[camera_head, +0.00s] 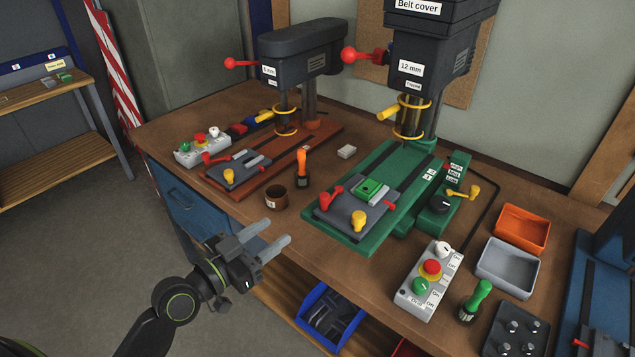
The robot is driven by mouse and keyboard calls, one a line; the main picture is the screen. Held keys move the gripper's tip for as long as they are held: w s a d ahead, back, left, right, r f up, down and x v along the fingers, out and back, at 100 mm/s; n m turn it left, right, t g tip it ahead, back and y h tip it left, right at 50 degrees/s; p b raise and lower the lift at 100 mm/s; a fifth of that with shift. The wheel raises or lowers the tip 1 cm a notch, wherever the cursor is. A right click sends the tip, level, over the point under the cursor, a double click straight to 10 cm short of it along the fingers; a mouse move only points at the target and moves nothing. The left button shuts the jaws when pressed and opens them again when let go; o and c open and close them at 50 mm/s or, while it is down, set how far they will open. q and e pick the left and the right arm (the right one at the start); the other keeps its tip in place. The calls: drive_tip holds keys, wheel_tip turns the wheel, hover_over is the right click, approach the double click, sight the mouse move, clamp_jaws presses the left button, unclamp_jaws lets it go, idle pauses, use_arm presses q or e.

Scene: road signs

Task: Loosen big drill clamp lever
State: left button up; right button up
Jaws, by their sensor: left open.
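The big drill (410,72), marked 12 mm, stands on a green base (350,241) at the middle right of the bench. On that base lies a grey clamp plate (343,215) holding a green block (370,190). A red lever (330,197) with a ball end rises at the plate's left side, and a yellow knob (358,220) stands at its front. I cannot tell for certain which is the clamp lever. My left gripper (276,232) is open and empty, in front of the bench edge, left of the green base and apart from it. My right gripper is not in view.
A smaller drill (300,56) on a red-brown base stands left. A brown cup (276,198) and an orange-handled tool (302,168) stand between the drills. A control box (427,282), green-handled tool (476,300), orange tray (521,229) and grey tray (507,268) are at right.

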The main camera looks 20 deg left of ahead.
sight(328, 195)
use_arm(q)
drive_tip(key=p+x, duration=0.5)
drive_tip(key=x, duration=1.1)
drive_tip(key=shift+w+d+r, duration=0.1)
drive_tip(key=shift+d, duration=0.15)
drive_tip(key=shift+w+d, duration=0.2)
drive_tip(key=shift+w, duration=0.2)
drive_tip(key=shift+c, duration=0.5)
clamp_jaws()
